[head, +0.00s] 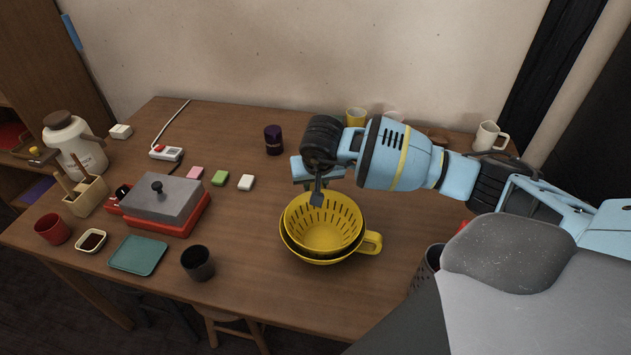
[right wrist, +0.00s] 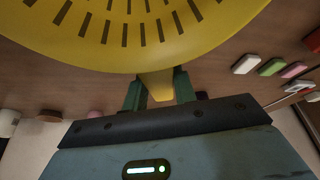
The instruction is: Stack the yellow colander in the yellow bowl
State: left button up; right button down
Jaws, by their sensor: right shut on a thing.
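The yellow colander (head: 322,222), with dark slots in its wall, sits inside the rim of the yellow bowl (head: 371,243) on the table. The bowl's handle sticks out at the right. A thin dark gap shows between the two rims; I cannot tell if the colander rests on the bowl or is held slightly above it. My right gripper (head: 317,190) is at the colander's far edge. In the right wrist view, its green fingers (right wrist: 157,92) are shut on the colander's yellow tab handle (right wrist: 157,84), and the slotted wall (right wrist: 140,25) fills the top. My left gripper is out of view.
A dark cup (head: 197,263), a teal tray (head: 137,255) and a red grill with a grey lid (head: 160,203) stand to the left. Small coloured blocks (head: 219,178) and a dark purple jar (head: 273,140) are behind. Mugs (head: 490,137) stand along the wall.

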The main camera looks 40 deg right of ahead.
aim_at(319, 210)
jog(key=shift+f, duration=0.3)
jog(key=c, duration=1.1)
grip_release()
jog(key=shift+r, duration=0.35)
jog(key=p+v, duration=0.1)
jog(key=v, duration=1.1)
jog(key=shift+f, duration=0.1)
